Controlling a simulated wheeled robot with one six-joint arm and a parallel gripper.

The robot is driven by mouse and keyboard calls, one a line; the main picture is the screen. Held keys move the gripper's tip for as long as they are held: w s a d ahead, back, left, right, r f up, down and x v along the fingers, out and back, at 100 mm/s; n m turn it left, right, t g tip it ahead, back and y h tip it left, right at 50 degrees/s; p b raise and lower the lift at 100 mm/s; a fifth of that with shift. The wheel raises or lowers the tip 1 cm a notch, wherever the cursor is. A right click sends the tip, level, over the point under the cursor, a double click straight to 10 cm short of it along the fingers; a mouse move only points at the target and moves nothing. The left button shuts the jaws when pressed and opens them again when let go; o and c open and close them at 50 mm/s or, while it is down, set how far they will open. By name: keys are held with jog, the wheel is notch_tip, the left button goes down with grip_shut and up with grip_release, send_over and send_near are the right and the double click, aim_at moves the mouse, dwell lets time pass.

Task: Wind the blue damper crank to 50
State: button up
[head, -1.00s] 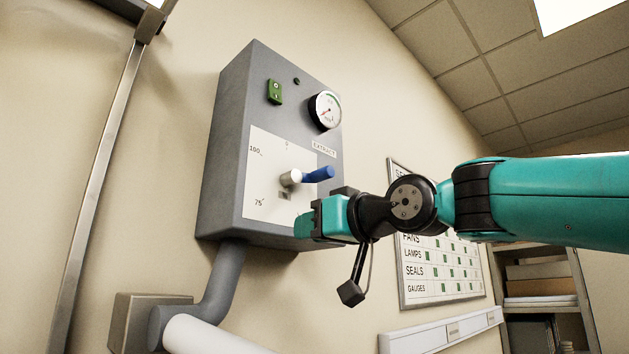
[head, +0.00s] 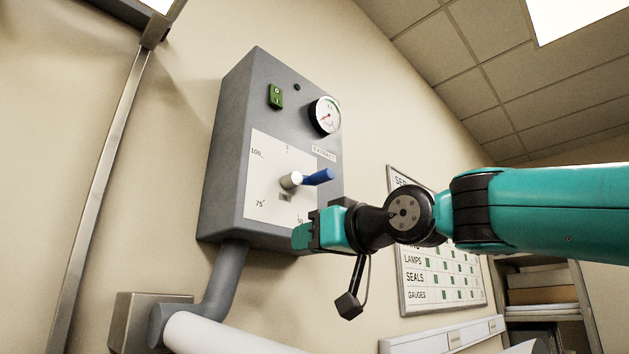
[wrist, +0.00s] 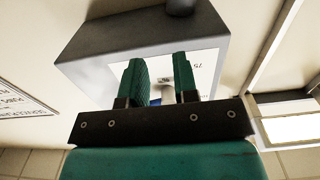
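The blue damper crank (head: 318,177) sticks out to the right of its pale metal hub (head: 291,181) on a white dial plate (head: 262,205). The plate shows 0 at the top, 100 and 75 on the left, and 50 at lower right, close to my gripper. My gripper (head: 303,236) is below the crank, apart from it in the head view. In the wrist view my gripper (wrist: 160,80) has its two green fingers spread, with the hub (wrist: 167,92) showing beyond the gap. Bits of blue show low by the fingers, mostly hidden. The small window under the hub is unreadable.
The grey box (head: 222,160) on the wall also carries a green switch (head: 275,96) and a round gauge (head: 325,115). A grey pipe (head: 226,285) runs down from it. A chart board (head: 440,270) hangs behind my arm.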

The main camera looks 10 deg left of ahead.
jog(key=shift+s+a+f+b, duration=0.2)
jog(key=shift+f+b, duration=0.1)
jog(key=shift+f, duration=0.1)
jog(key=shift+s+a+f+b, duration=0.15)
jog(key=shift+s+f+b, duration=0.1)
jog(key=shift+f+b, duration=0.15)
jog(key=shift+s+a+f+b, duration=0.3)
jog(key=shift+s+b, duration=0.1)
jog(key=shift+b, duration=0.1)
jog(key=o, duration=0.5)
jog(key=shift+r, duration=0.1)
